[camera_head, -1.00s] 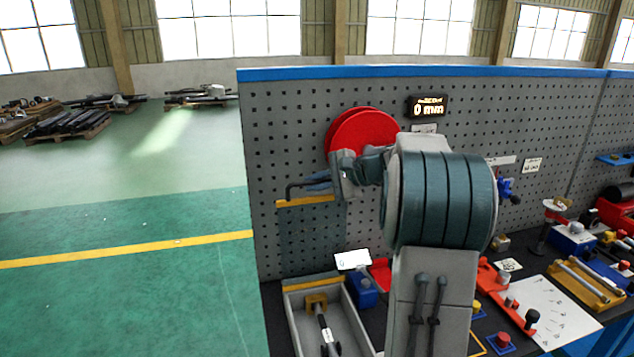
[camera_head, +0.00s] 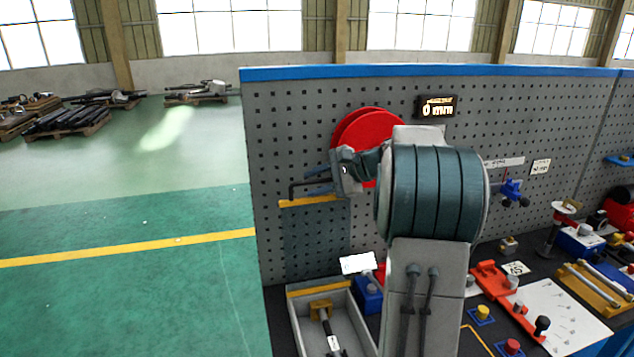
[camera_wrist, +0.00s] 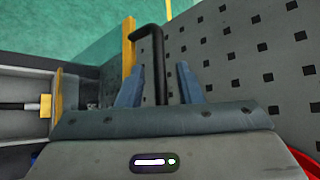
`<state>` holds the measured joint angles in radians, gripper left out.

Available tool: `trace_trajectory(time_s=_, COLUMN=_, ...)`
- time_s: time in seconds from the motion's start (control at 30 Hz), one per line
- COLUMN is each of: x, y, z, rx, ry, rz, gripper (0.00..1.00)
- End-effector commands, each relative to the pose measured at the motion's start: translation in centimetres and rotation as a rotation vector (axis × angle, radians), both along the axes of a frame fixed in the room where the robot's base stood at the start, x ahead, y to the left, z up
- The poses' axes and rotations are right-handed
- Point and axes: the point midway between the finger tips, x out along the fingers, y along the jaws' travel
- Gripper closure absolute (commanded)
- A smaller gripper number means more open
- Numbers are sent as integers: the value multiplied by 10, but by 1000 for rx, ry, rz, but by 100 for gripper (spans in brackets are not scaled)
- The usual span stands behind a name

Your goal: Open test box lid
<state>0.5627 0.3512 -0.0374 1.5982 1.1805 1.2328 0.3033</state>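The test box (camera_head: 293,323) is a grey open-topped box at the bottom of the head view. What looks like its lid, a dark see-through panel (camera_head: 315,240), stands upright against the pegboard with a yellow strip (camera_head: 310,202) along its top. A black bent handle (camera_head: 291,190) sticks out by that strip; it also shows in the wrist view (camera_wrist: 159,65). My gripper (camera_head: 318,180) is at the handle. In the wrist view its two blue fingers (camera_wrist: 160,88) stand apart, one on each side of the handle, with gaps visible. Inside the box lies a yellow-ended rod fixture (camera_head: 325,318).
The perforated board (camera_head: 270,140) is close behind my gripper, with a red disc (camera_head: 372,135) and a display reading 0 mm (camera_head: 437,107). A blue block (camera_head: 368,293) and white card (camera_head: 358,263) sit right of the box. Open green floor lies left.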

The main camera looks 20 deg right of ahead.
Motion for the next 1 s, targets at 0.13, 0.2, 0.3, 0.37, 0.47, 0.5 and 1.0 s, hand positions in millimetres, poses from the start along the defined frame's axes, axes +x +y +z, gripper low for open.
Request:
trace_trajectory(time_s=0.13, x=-1, y=-3, z=0, rx=-1, ry=0, rz=-6, gripper=68)
trace_trajectory(time_s=0.2, x=-1, y=-4, z=0, rx=-1, ry=0, rz=-7, gripper=68)
trace_trajectory(time_s=0.3, x=-5, y=-8, z=3, rx=-2, ry=-1, rz=-8, gripper=68)
trace_trajectory(time_s=0.37, x=-10, y=-13, z=6, rx=-3, ry=-2, rz=-8, gripper=68)
trace_trajectory(time_s=0.47, x=-22, y=-25, z=15, rx=-4, ry=-4, rz=-9, gripper=68)
trace_trajectory(time_s=0.5, x=-28, y=-30, z=19, rx=-4, ry=-4, rz=-9, gripper=68)
trace_trajectory(time_s=1.0, x=-84, y=-83, z=62, rx=-1, ry=-1, rz=-2, gripper=68)
